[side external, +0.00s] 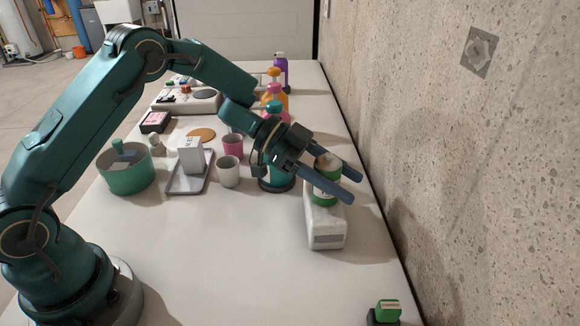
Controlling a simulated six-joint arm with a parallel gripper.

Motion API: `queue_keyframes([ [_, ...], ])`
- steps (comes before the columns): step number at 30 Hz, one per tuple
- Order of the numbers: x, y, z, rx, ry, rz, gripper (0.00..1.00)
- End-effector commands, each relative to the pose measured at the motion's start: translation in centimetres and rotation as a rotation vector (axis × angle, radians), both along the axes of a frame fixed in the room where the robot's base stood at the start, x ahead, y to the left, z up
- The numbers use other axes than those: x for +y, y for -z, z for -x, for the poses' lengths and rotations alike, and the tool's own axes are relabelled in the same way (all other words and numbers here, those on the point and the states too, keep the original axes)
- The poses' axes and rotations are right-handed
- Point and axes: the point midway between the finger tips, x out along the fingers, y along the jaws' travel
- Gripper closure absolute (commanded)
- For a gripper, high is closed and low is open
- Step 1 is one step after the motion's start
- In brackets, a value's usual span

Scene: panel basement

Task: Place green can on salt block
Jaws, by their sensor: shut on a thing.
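The green can (324,192) has a pale top and stands upright on the right side of the table. My gripper (345,190) has its two dark fingers on either side of the can and is shut on it. The salt block (327,228) is a whitish, long block with a grey label on its near end. The can is directly over the far part of the block. Whether its base touches the block cannot be told, since a finger crosses in front.
Further left are a tray (187,186) and a green bowl (127,180). The wall (450,150) runs close along the right. The front table is mostly clear.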

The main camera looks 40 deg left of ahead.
Motion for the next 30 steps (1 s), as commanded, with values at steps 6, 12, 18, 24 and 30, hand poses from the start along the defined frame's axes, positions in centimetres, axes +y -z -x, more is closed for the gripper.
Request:
queue_keyframes([
  [6,0.0,0.1,0.0,0.0,0.0,0.0,0.13],
  [12,0.0,0.1,0.0,0.0,0.0,0.0,0.13],
  [18,1.1,-0.7,0.2,-0.001,-0.004,0.0,0.13],
  [24,4.7,-2.3,1.3,-0.002,-0.007,-0.001,0.13],
  [30,8.2,-3.8,2.5,-0.001,-0.006,0.0,0.13],
])
